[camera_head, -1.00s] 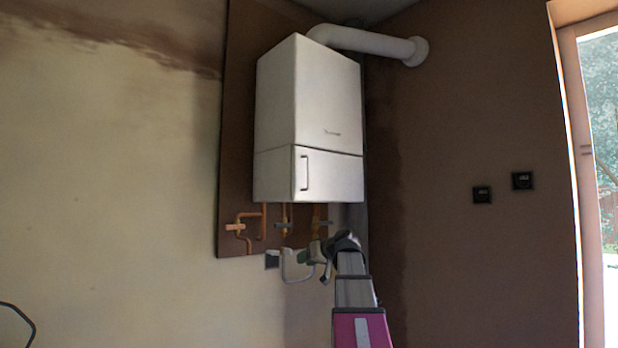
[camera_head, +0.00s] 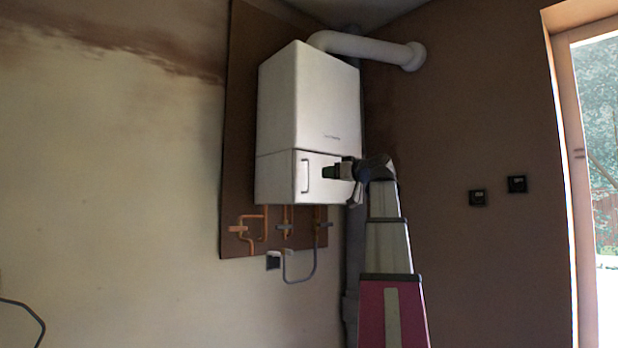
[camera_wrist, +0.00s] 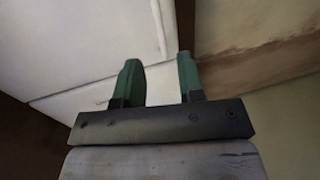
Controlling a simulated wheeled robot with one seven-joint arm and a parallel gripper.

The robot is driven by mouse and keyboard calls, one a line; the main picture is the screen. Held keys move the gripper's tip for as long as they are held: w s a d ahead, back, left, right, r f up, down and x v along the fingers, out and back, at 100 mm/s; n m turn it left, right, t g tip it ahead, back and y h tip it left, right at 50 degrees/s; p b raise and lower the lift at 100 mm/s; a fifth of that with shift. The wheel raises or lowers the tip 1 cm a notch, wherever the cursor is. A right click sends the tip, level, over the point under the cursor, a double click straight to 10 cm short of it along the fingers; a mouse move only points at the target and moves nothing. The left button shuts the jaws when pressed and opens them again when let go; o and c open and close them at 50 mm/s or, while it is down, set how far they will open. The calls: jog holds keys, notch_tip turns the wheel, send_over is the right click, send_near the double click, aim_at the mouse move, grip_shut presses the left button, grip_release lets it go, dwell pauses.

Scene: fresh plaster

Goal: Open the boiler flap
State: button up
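The white boiler (camera_head: 310,95) hangs in the corner, with its flap (camera_head: 316,192) across the lower part. The flap lies flush with the body, closed. Its upright handle (camera_head: 305,175) is near the flap's left edge; a slim handle (camera_wrist: 158,28) also shows in the wrist view, past the fingertips. My gripper (camera_head: 328,172) is in front of the flap, to the right of the handle and apart from it in the head view. In the wrist view its two green fingers (camera_wrist: 158,75) are spread with nothing between them. My wrist hides the flap's right part.
Copper pipes (camera_head: 265,220) run below the boiler, with a grey looped hose (camera_head: 314,262) under them. A white flue (camera_head: 365,45) leads from the top to the right wall. Two dark sockets (camera_head: 517,184) are on that wall. Left of the boiler is bare plaster.

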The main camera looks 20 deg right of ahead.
aim_at(309, 175)
jog(key=x, duration=0.9)
jog(key=shift+w+a, duration=0.15)
jog(key=shift+w, duration=0.1)
grip_shut()
